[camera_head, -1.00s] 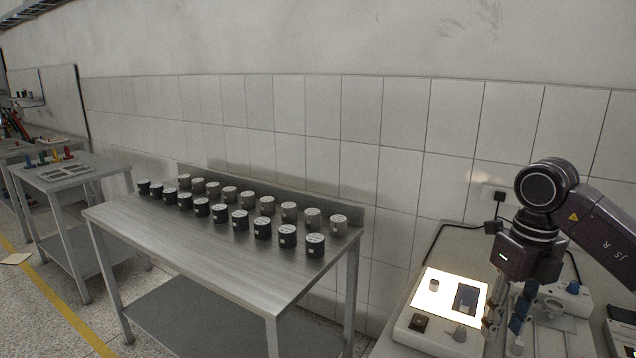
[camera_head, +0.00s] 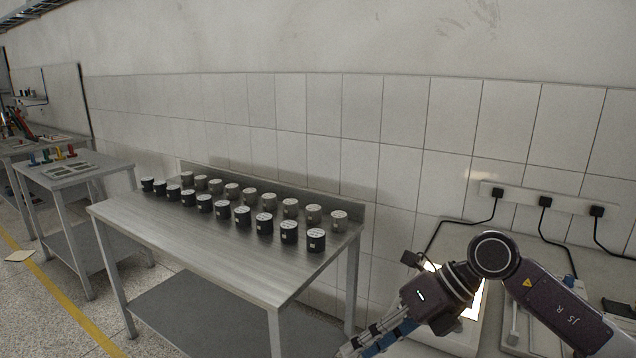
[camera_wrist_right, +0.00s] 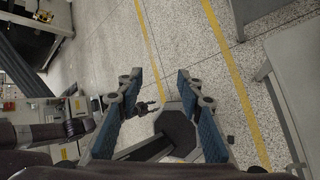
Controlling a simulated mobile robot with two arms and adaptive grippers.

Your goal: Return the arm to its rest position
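My right arm (camera_head: 555,305) comes in from the lower right of the head view, bent at the elbow. Its right gripper (camera_head: 370,345) points down and left at the bottom edge, partly cut off by the frame. In the right wrist view the right gripper (camera_wrist_right: 160,100) has its two blue-padded fingers well apart, with nothing held between them. The speckled floor (camera_wrist_right: 195,50) and part of my own base show beyond the fingers. My left gripper is not in the head view.
A steel table (camera_head: 190,245) with two rows of dark jars (camera_head: 264,222) stands left of my right gripper. A lit panel (camera_head: 472,305) on the right bench is partly hidden behind the arm. Power sockets (camera_head: 545,201) with cables line the wall. Open floor (camera_head: 40,310) lies at left.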

